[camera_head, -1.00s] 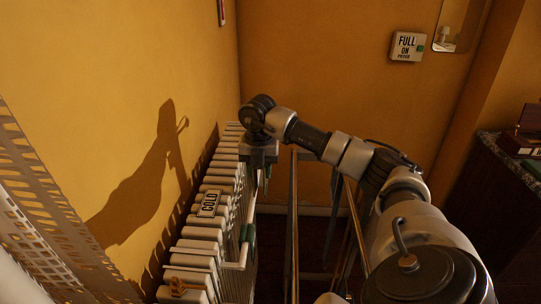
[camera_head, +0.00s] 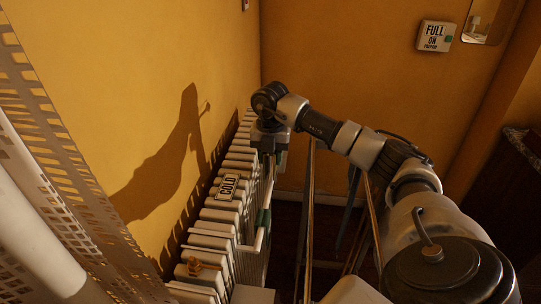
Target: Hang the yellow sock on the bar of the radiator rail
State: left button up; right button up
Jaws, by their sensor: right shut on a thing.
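My right gripper (camera_head: 268,155) points down over the far part of the white radiator (camera_head: 218,232), near its right side. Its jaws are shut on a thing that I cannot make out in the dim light. I cannot pick out the yellow sock in this view. The pale bar of the radiator rail (camera_head: 266,205) runs along the radiator's right side, with a dark green piece (camera_head: 263,221) on it. The gripper is above the bar's far end; whether anything touches the bar is unclear. My left gripper is out of view.
A "COLD" sign (camera_head: 228,187) sits on the radiator, with a brass-coloured piece (camera_head: 198,266) nearer me. Thin upright rods (camera_head: 309,215) stand right of the rail, under my right arm. The yellow wall (camera_head: 120,100) closes the left. A perforated panel (camera_head: 45,130) is at the left edge.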

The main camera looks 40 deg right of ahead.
jog(key=shift+f, duration=0.15)
dwell(0.3)
jog(key=b, duration=0.3)
send_over(270, 183)
jog(key=shift+f, duration=2.1)
jog(key=shift+f+b, duration=0.9)
jog(key=shift+f, duration=0.85)
jog(key=shift+f+b, duration=0.9)
jog(key=shift+f, duration=0.65)
jog(key=o, duration=1.1)
